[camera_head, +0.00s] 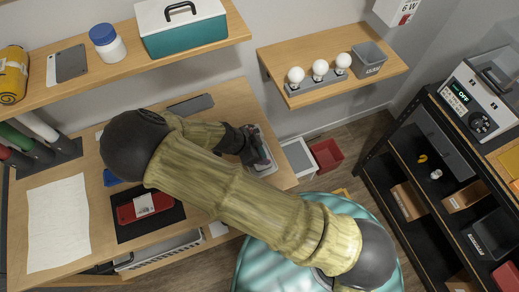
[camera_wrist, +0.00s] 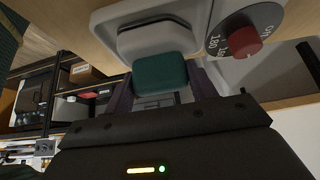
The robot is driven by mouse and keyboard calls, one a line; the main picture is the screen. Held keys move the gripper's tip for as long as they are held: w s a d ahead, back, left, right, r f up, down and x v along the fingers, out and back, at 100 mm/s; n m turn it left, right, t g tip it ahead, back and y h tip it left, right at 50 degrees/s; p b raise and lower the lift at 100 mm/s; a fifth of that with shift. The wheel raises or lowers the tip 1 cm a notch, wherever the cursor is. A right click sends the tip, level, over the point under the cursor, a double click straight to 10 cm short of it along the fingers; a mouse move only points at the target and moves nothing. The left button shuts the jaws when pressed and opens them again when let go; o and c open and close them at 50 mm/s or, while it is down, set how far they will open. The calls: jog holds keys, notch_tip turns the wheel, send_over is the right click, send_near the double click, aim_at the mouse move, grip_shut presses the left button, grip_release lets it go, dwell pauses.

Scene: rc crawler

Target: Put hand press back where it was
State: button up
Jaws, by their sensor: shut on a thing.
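The hand press shows in the wrist view as a green block-shaped handle (camera_wrist: 160,73) next to a grey rounded plate (camera_wrist: 155,37). My gripper (camera_wrist: 162,88) is shut on the green handle, one dark finger on each side. In the head view my gripper (camera_head: 249,146) is low over the right end of the wooden desk, at a small grey-white device (camera_head: 268,165). My arm hides much of this spot. I cannot tell whether the plate touches the device. The device has a red knob (camera_wrist: 245,41) on a marked dial, beside the plate in the wrist view.
The desk (camera_head: 222,98) also bears a red case on a black mat (camera_head: 130,229) and a white sheet (camera_head: 57,223). A shelf with several white bulbs (camera_head: 319,68) is at the back. A red bin (camera_head: 327,155) stands on the floor right of the desk. A black rack (camera_head: 428,170) is at right.

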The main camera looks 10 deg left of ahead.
jog(key=shift+s+r, duration=0.1)
jog(key=shift+s, duration=0.05)
jog(key=shift+a, duration=0.1)
jog(key=o, duration=1)
jog(key=b+v, duration=0.2)
jog(key=v, duration=1)
jog(key=shift+b, duration=0.3)
